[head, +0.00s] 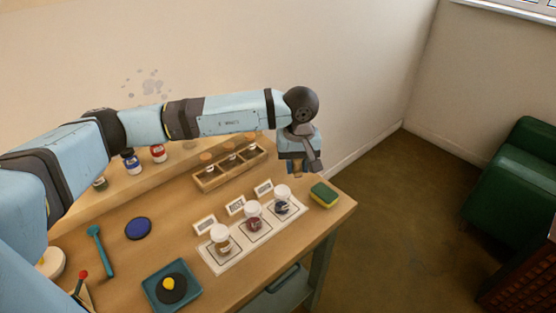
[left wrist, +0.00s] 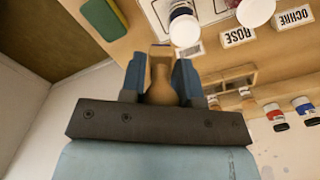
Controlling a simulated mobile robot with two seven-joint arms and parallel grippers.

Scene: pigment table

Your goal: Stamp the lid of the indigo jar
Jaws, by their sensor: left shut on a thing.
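The indigo jar (head: 282,205) has a white lid (head: 282,191) and dark blue contents. It stands at the right end of a white mat (head: 215,267), beside the rose jar (head: 254,222) and the ochre jar (head: 222,245). Its lid also shows at the top of the left wrist view (left wrist: 185,30). My left gripper (head: 296,167) is shut on a wooden-handled stamp (left wrist: 161,88), held in the air behind and slightly right of the indigo jar, apart from the lid. The stamp's face is hidden. My right gripper is not in view.
A wooden rack (head: 210,183) with several compartments stands behind the jars. A green-and-yellow sponge (head: 324,195) lies near the right table edge. A blue disc (head: 138,228), a teal tool (head: 97,245) and a teal tray (head: 152,291) with a dark round pad lie left.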

